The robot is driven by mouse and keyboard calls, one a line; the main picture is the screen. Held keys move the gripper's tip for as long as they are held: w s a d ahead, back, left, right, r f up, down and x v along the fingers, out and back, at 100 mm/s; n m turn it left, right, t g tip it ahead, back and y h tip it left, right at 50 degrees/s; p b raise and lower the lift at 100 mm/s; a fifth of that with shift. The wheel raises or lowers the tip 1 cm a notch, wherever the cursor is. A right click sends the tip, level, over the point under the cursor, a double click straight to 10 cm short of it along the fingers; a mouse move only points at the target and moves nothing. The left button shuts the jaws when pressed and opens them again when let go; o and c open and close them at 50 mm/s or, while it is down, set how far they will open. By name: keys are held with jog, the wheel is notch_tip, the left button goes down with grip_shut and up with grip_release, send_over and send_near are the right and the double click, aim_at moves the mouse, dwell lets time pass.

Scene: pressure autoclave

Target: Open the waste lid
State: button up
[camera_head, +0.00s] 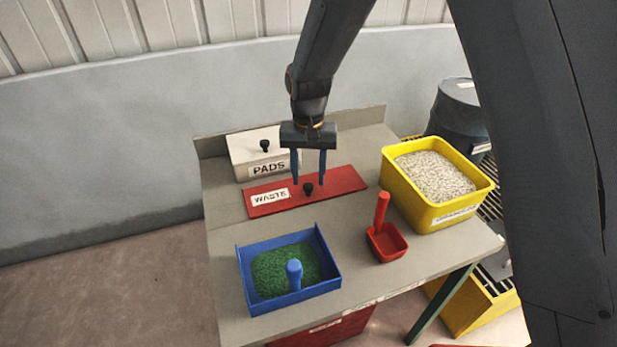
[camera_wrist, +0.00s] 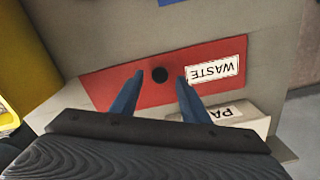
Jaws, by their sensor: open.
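The red waste lid (camera_head: 346,183) lies flat on the grey table, with a white WASTE label at its left end in the head view. A black knob (camera_head: 308,189) stands up from the lid's middle. My gripper (camera_head: 308,183) is open, pointing down over the lid, with its two blue fingers apart. In the wrist view the lid (camera_wrist: 112,87) and its knob (camera_wrist: 160,74) show just past the fingertips (camera_wrist: 160,77). The knob lies between the fingertips in that picture, and nothing is held. I cannot tell the exact height of the fingertips above the lid.
A white PADS box (camera_head: 247,148) with a black knob stands behind the lid. In front are a blue tray (camera_head: 290,299) of green granules and a red scoop (camera_head: 387,243). A yellow bin (camera_head: 430,214) of pale granules stands at the right. Bare table (camera_head: 218,207) lies left of the lid.

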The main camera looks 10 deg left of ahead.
jog(key=shift+f, duration=1.1)
grip_shut()
jog(key=shift+w+r, duration=0.1)
